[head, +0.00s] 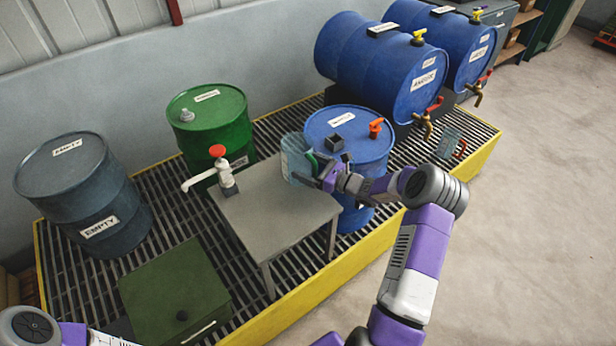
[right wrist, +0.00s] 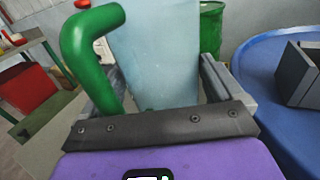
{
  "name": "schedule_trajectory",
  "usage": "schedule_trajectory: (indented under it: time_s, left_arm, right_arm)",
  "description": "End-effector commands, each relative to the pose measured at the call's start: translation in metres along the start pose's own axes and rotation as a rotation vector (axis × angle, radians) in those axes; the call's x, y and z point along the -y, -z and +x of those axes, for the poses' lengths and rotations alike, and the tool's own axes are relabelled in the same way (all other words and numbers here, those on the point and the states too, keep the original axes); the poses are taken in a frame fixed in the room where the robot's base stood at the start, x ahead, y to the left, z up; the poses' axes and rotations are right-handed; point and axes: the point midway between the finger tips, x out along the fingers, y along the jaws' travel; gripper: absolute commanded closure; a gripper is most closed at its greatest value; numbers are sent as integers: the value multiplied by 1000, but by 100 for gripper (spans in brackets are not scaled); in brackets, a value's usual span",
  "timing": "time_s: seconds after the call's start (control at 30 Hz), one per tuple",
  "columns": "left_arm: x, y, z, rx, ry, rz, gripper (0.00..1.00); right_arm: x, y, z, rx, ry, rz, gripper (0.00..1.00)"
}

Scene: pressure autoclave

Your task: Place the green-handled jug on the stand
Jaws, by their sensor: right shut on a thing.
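The green-handled jug (head: 294,155) is pale blue and see-through, and it looks upright. It is at the back right corner of the grey stand (head: 262,222); I cannot tell whether its base touches the top. My right gripper (head: 322,174) is shut on the jug from the right. In the right wrist view the jug body (right wrist: 155,50) fills the space between the fingers (right wrist: 160,85), with the green handle (right wrist: 88,55) close to the camera at the left. Its base is hidden there. My left gripper is out of view; only part of that arm shows at bottom left.
A red-topped pump (head: 222,170) is at the stand's back left. A green drum (head: 212,120), a dark drum (head: 75,180) and a green box (head: 175,295) are further left. A red-handled jug (head: 449,140) stands right.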

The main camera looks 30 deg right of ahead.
Motion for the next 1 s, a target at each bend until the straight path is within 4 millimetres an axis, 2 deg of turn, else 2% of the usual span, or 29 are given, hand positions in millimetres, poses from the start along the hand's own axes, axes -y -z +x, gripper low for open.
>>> schedule_trajectory:
  time_s: [0.2,0.6,0.63,0.67,0.97,1.0]
  left_arm:
    - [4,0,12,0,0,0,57]
    - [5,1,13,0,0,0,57]
    - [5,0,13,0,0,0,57]
    - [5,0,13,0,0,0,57]
    - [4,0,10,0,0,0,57]
    - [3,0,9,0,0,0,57]
  right_arm:
    - [0,33,0,0,0,4,39]
    - [0,38,0,1,0,1,39]
    - [0,38,0,0,0,1,3]
    - [0,37,0,0,0,1,0]
    - [0,32,0,0,0,1,0]
    - [0,33,-5,-2,2,2,0]
